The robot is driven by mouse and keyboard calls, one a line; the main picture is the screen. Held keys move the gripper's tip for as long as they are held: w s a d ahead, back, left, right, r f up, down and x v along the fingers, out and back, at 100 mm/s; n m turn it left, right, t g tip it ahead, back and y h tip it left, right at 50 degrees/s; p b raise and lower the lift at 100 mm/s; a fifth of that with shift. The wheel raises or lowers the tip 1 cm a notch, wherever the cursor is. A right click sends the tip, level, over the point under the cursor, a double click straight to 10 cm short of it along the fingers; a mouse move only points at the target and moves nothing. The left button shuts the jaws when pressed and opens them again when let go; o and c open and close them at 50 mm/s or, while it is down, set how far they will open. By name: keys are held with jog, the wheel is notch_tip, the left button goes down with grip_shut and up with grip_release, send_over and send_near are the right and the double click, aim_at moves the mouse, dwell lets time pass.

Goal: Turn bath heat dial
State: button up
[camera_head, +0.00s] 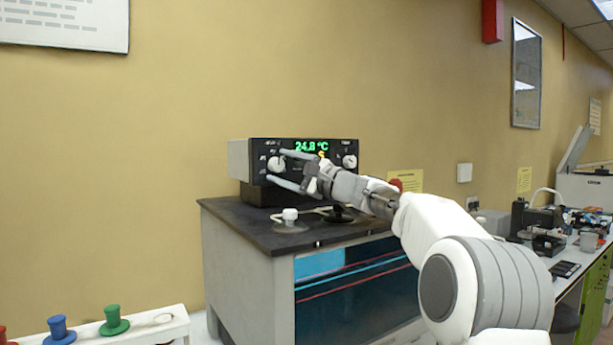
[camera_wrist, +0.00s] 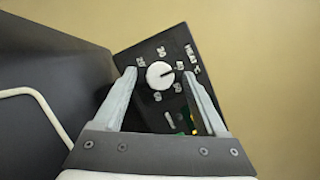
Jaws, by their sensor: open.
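The bath's control box (camera_head: 262,150) is black-fronted and stands at the back of the bath top, with a green display (camera_head: 311,146) reading 24.8 °C. A white dial (camera_head: 276,164) is on the left of its front, and another white knob (camera_head: 350,161) is on the right. My gripper (camera_head: 276,167) is open in front of the left dial, its fingers above and below it. In the wrist view the dial (camera_wrist: 160,75) is round and white with a dark pointer line, ringed by printed numbers. It lies between the open fingertips (camera_wrist: 162,78), with gaps on both sides.
The bath (camera_head: 250,262) has a dark top and a window showing blue liquid. A white-capped fitting (camera_head: 290,216) stands on the top below my gripper. A rack with green (camera_head: 114,320) and blue (camera_head: 60,330) stoppers is at lower left. A cluttered bench is at right.

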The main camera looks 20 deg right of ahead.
jog(key=b+v, duration=0.2)
jog(key=v, duration=1.4)
jog(key=shift+s+d+b, duration=0.25)
jog(key=shift+s+b, duration=0.05)
jog(key=shift+s, duration=0.05)
